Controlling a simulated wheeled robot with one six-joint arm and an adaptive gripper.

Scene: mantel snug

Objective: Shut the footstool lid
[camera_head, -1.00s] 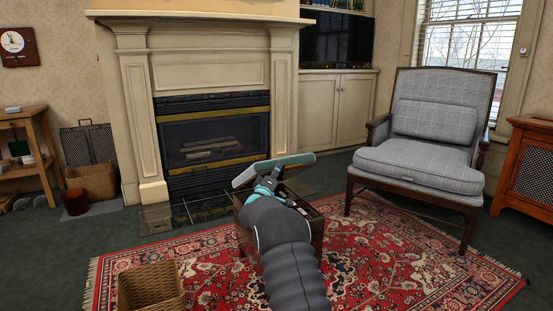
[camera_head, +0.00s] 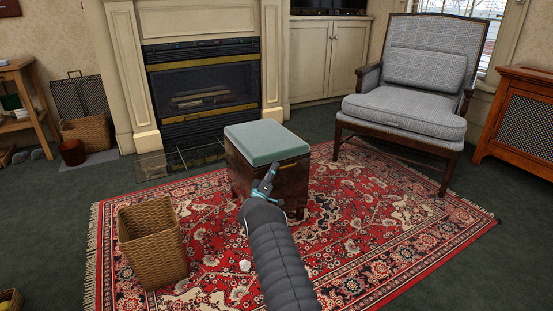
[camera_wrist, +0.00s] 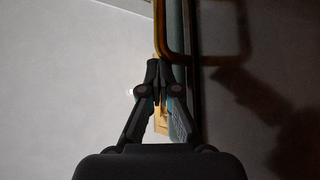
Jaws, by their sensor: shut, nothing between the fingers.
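The footstool (camera_head: 290,188) is a dark brown box with a padded teal lid (camera_head: 264,142), standing on the rug in front of the fireplace. The lid lies flat and level on the box, with no gap that I can see from here. My gripper (camera_head: 271,171) is at the front of the footstool, just below the lid's front edge, and hides part of that side. In the wrist view my gripper (camera_wrist: 161,66) has its fingers together, with nothing between them. A gold-coloured bar, looking like a handle (camera_wrist: 205,60), is close beside the fingertips; I cannot tell if they touch.
A wicker basket (camera_head: 153,240) stands on the red rug (camera_head: 360,235) to the left of my arm. A small white crumpled thing (camera_head: 245,265) lies beside my arm. A grey armchair (camera_head: 410,100) stands at the right behind. The rug to the right is clear.

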